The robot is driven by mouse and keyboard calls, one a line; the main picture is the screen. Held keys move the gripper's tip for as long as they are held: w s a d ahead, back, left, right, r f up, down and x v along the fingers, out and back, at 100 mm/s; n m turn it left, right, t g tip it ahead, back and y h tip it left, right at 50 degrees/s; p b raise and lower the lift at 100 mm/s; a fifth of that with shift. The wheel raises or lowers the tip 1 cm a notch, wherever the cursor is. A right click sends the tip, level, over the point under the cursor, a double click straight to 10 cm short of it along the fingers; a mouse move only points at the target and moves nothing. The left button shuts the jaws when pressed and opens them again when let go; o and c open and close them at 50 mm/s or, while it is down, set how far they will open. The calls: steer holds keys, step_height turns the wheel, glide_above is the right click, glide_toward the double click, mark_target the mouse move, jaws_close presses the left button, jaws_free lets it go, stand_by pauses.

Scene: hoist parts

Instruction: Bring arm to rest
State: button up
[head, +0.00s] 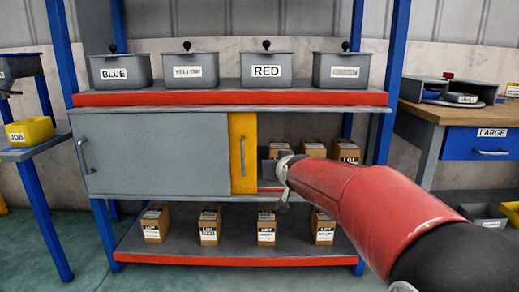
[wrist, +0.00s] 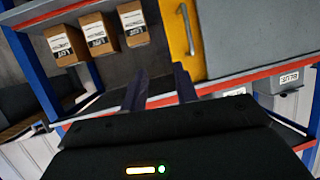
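My red and black arm (head: 365,205) reaches in from the lower right in the head view. Its end is in front of the open right part of the cabinet's middle level, just right of the yellow door panel (head: 243,153). In the wrist view my gripper (wrist: 160,82) shows two dark fingers standing apart with nothing between them. In the head view the fingers are mostly hidden behind the wrist. The wrist picture is turned over, with the yellow door and several cardboard lot boxes (wrist: 96,35) beyond the fingers.
The grey sliding door (head: 155,152) covers the cabinet's left part. Lidded bins, including BLUE (head: 120,72) and RED (head: 267,70), stand on the top shelf. Lot boxes (head: 208,226) stand on the lower shelf (head: 180,247). A workbench (head: 440,112) is at right, a yellow JOB bin (head: 30,131) at left.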

steer(key=s+d+f+g+p, duration=0.1)
steer(key=s+d+f+g, duration=0.1)
steer(key=s, duration=1.1)
steer(key=s+d+f+m+g+h+p, duration=0.1)
steer(key=s+d+f+g, duration=0.2)
steer(key=s, duration=1)
steer(key=s+d+f+g+h+p, duration=0.1)
steer(key=s+d, duration=0.4)
steer(key=s, duration=0.7)
step_height(320, 180, down, 2)
steer(key=shift+s+d+f+g+p, duration=0.25)
steer(key=shift+s+g+p, duration=0.2)
steer(key=shift+g, duration=0.55)
steer(key=shift+w, duration=0.15)
